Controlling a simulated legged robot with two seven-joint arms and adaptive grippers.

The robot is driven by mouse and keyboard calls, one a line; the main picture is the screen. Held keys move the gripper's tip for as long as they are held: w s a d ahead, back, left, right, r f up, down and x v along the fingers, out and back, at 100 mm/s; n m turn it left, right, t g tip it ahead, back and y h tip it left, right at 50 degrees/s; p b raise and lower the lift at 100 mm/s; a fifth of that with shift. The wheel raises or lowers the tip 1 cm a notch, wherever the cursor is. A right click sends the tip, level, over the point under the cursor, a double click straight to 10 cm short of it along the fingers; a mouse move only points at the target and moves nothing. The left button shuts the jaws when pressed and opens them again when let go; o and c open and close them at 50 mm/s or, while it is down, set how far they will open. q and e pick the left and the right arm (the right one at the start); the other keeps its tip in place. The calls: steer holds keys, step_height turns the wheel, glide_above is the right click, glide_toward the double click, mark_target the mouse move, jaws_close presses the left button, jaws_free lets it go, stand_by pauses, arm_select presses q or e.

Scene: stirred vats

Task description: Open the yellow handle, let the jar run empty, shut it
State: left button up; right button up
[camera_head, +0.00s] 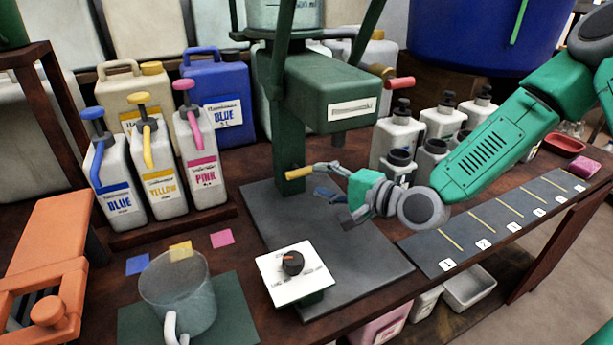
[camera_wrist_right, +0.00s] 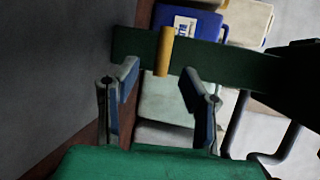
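The yellow handle (camera_head: 300,173) sticks out from the green column of the stand. It also shows in the right wrist view (camera_wrist_right: 165,52), ahead of and between the fingers. My right gripper (camera_head: 329,180) is open and empty, its fingertips just short of the handle; in the right wrist view its fingers (camera_wrist_right: 160,90) are apart. A clear jar (camera_head: 283,14) with printed marks sits at the top of the stand, cut off by the picture edge; I cannot tell its contents. A glass mug (camera_head: 180,292) stands on a green mat at the lower left. My left gripper is not in view.
Blue, yellow and pink pump bottles (camera_head: 160,172) stand on the left. A white dial box (camera_head: 296,272) is at the front of the stand's dark base plate (camera_head: 345,245). A numbered strip (camera_head: 500,222) lies on the right. An orange device (camera_head: 50,270) is at the left edge.

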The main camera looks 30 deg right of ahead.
steer(key=v, duration=0.5)
steer(key=shift+s+d, duration=0.25)
steer(key=shift+s, duration=0.35)
stand_by(0.6)
